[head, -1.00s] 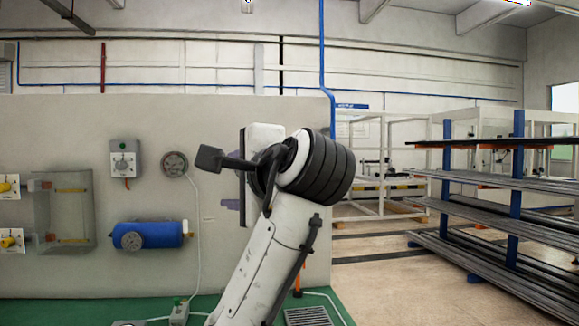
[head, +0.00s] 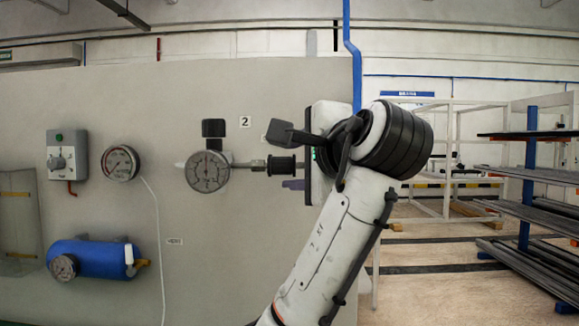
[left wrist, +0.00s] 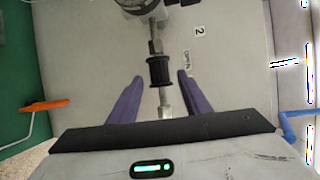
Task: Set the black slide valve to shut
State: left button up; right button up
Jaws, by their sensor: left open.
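The black slide valve (head: 281,165) is a small ribbed black sleeve on a thin horizontal metal pipe, right of a round gauge (head: 207,171) on the grey panel. It also shows in the left wrist view (left wrist: 160,71), on the pipe below the gauge. My left gripper (left wrist: 159,78) is open, its two purple fingers on either side of the sleeve with a gap to each. In the head view my left gripper (head: 292,171) is at the right of the sleeve, partly hidden by my wrist. My right gripper is not in view.
The panel (head: 220,260) also bears a second gauge (head: 120,163), a switch box (head: 68,155) and a blue cylinder (head: 95,258) at the left. A "2" label (head: 245,121) is above the pipe. Racks of dark bars (head: 530,200) stand far right.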

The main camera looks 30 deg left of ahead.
aim_at(284, 165)
pick_arm(q)
jog(key=x, duration=0.3)
jog(key=shift+s+a, duration=0.25)
jog(key=x, duration=0.5)
jog(key=shift+f+p, duration=0.1)
jog(key=shift+p, duration=0.3)
jog(key=shift+w+a, duration=0.2)
jog(key=shift+w, duration=0.1)
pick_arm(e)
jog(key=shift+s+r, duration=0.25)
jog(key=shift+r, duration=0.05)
